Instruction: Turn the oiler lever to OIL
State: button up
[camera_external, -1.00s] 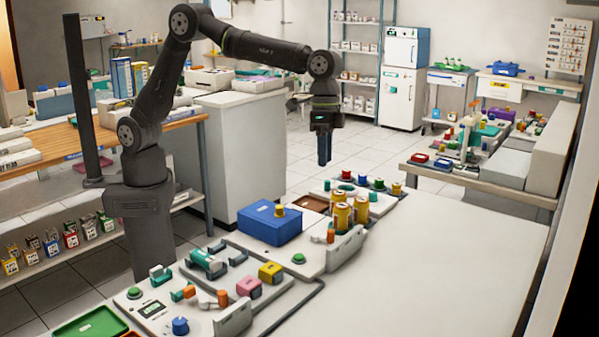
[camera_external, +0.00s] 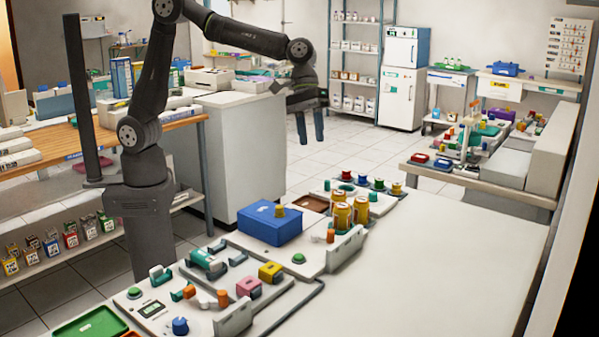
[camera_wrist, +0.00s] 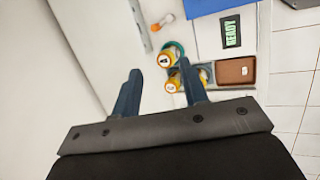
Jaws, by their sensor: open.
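My gripper (camera_external: 311,126) is open and empty, high above the far end of the bench, with its fingers pointing down. In the wrist view my gripper (camera_wrist: 160,74) has its two fingers apart. A small orange-tipped lever (camera_external: 330,236) stands on the pale panel beside the yellow cans (camera_external: 342,214); it also shows in the wrist view (camera_wrist: 165,20), beyond the fingertips. Another orange lever (camera_external: 222,298) is on the nearer panel. No OIL label is legible, so I cannot tell which lever is the oiler's.
A blue box (camera_external: 270,224) stands left of the cans. A green button (camera_external: 299,259), pink block (camera_external: 249,287) and blue knob (camera_external: 180,326) are on the panels. A brown tray (camera_wrist: 236,72) lies near the cans. The white table (camera_external: 440,260) to the right is clear.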

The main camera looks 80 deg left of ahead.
jog(key=shift+a, duration=0.1)
dwell(0.3)
jog(key=m+y, duration=0.5)
jog(key=m, duration=1.8)
send_over(331, 231)
notch_tip(331, 231, down, 4)
jog(key=f, duration=0.1)
jog(key=shift+g, duration=0.4)
notch_tip(331, 231, down, 17)
jog(key=shift+a+r, duration=0.1)
jog(key=shift+c, duration=0.4)
grip_shut()
